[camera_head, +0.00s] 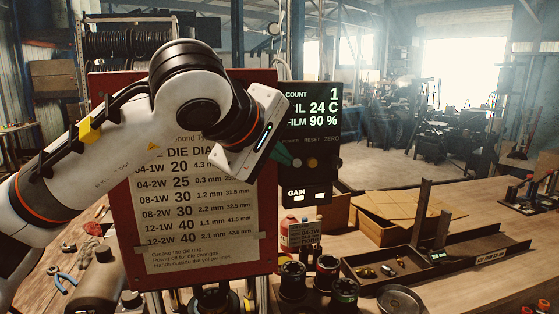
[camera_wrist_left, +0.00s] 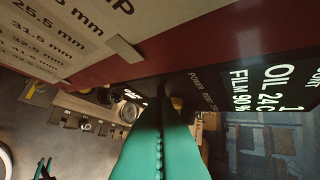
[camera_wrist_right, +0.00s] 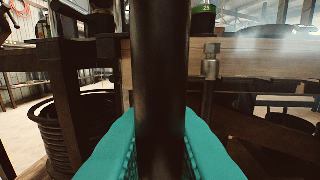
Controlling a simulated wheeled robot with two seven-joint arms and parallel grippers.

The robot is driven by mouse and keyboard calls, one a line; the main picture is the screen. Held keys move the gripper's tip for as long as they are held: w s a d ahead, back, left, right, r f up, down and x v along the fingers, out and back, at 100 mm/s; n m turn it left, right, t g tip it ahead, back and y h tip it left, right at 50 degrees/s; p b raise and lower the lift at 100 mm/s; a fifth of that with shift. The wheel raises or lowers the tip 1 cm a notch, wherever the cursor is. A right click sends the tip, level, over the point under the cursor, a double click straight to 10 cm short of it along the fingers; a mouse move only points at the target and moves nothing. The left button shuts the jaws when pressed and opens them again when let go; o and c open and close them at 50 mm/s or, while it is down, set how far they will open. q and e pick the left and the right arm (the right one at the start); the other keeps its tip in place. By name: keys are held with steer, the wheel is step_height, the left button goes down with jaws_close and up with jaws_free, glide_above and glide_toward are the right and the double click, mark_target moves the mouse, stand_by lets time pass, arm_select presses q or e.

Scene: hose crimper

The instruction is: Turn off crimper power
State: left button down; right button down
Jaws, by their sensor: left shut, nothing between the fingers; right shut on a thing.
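The crimper's dark control panel (camera_head: 310,130) stands right of centre in the head view, with a lit display above small controls labelled power, reset and zero. My right gripper (camera_wrist_right: 160,145) is shut on a dark upright cylinder (camera_wrist_right: 159,60), seen only in the right wrist view.
A red-framed die chart (camera_head: 205,260) stands left of the panel, behind my left arm. Dies (camera_head: 292,280), a bottle (camera_head: 296,233) and a dark tray (camera_head: 415,275) with small fittings are on the wooden bench (camera_head: 480,215). Some bench at right is clear.

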arm_select(q)
steer(key=t+b, duration=0.1)
steer(key=b, duration=0.2)
steer(key=f+m+t+b, duration=0.1)
steer(key=b, duration=0.2)
steer(key=f+t+b, duration=0.1)
steer(key=b, duration=0.3)
steer(key=shift+s+d+m+t, duration=0.2)
steer(key=shift+s+m+t, duration=0.15)
steer(key=shift+m+t, duration=0.05)
steer(key=shift+s+a+r, duration=0.2)
steer(key=shift+a+r, duration=0.2)
steer(key=a+b+v, duration=0.1)
steer(key=b+v, duration=0.1)
steer(key=v, duration=1)
steer(key=shift+f+b, duration=0.3)
steer(key=shift+w+a, duration=0.1)
